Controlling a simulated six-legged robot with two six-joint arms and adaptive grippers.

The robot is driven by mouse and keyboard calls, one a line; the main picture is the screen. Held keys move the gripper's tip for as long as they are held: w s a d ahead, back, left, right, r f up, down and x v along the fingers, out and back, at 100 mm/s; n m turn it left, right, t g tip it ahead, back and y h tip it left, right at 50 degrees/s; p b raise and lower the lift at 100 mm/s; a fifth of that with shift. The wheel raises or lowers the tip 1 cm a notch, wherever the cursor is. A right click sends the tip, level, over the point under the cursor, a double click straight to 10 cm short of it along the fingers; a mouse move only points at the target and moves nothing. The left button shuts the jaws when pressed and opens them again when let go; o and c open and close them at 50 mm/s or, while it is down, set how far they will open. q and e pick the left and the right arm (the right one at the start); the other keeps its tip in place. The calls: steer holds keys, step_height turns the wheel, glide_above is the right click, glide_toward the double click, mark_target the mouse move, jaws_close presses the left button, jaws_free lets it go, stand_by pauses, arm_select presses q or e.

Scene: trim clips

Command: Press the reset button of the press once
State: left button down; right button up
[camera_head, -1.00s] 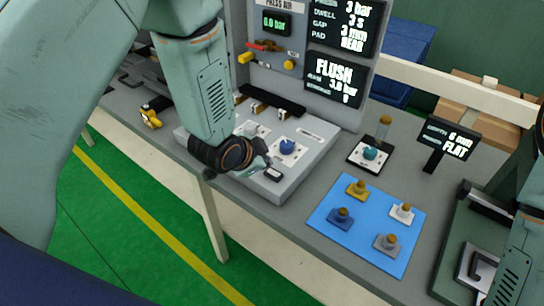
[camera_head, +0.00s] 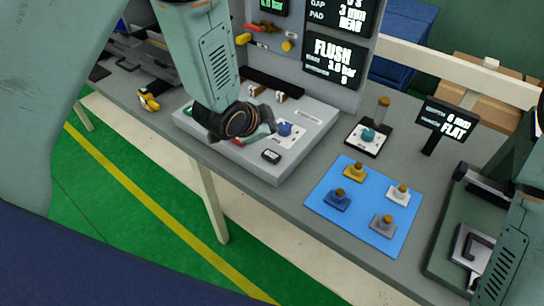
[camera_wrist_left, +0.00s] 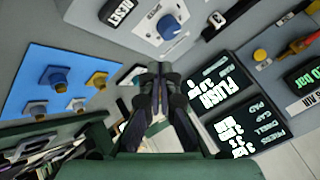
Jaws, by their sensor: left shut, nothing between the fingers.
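The press's grey base block (camera_head: 305,150) stands on the bench below its upright panel. On its top are a blue knob (camera_head: 284,129) on a white plate and a small dark label (camera_head: 271,156), which seems to read RESET in the left wrist view (camera_wrist_left: 117,12). A bit of red (camera_head: 237,142) shows beside my gripper; I cannot tell if it is the reset button. My left gripper (camera_head: 266,133) is above the block, close to the blue knob. Its fingers (camera_wrist_left: 158,72) are together and empty in the left wrist view. My right gripper is out of view.
A blue mat (camera_head: 346,221) with several small clips lies to the right. A black-based fixture (camera_head: 367,139) and a small display (camera_head: 448,120) stand behind it. The panel carries a FLUSH screen (camera_head: 333,60), a red lever and yellow knobs. A green fixture (camera_head: 450,240) is at the far right.

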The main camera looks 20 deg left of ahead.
mark_target(269, 157)
arm_select(q)
step_height(269, 157, down, 7)
steer(key=b, duration=0.5)
steer(key=shift+r, duration=0.1)
steer(key=shift+a, duration=0.1)
steer(key=shift+a, duration=0.1)
stand_by(0.4)
stand_by(0.3)
steer(key=shift+f, duration=0.2)
steer(key=shift+f, duration=0.3)
